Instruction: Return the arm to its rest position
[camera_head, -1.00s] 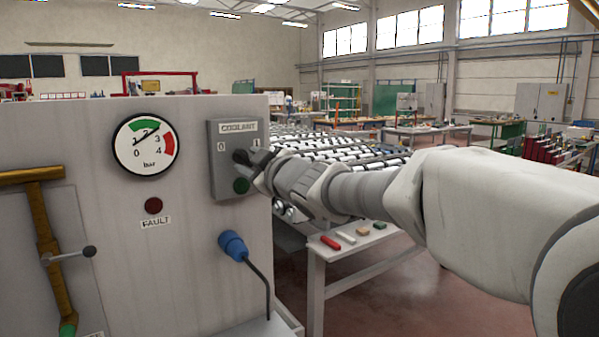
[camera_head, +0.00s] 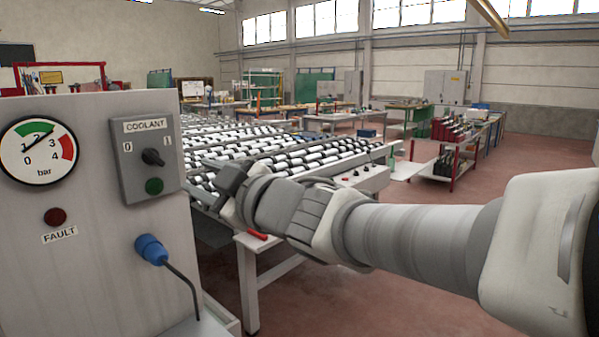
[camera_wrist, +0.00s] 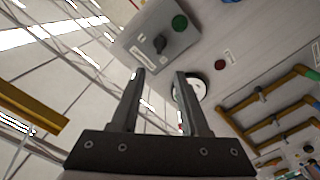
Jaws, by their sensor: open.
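My gripper (camera_head: 228,183) is out to the right of the grey coolant switch box (camera_head: 128,172), apart from it. In the wrist view its two fingers (camera_wrist: 160,76) are spread with nothing between them. The black coolant knob (camera_head: 153,157) sits between the marks 0 and 1, with a green button or lamp (camera_head: 154,186) below it; I cannot tell surely which mark the knob points to. The knob also shows in the wrist view (camera_wrist: 160,44), beyond the fingertips. My arm stretches in from the right, over the floor.
A pressure gauge (camera_head: 38,151), a dark red fault lamp (camera_head: 55,217) and a blue plug with a cable (camera_head: 151,249) are on the grey panel. The roller conveyor (camera_head: 320,157) and a light table (camera_head: 249,285) stand behind my gripper. Red floor is open at right.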

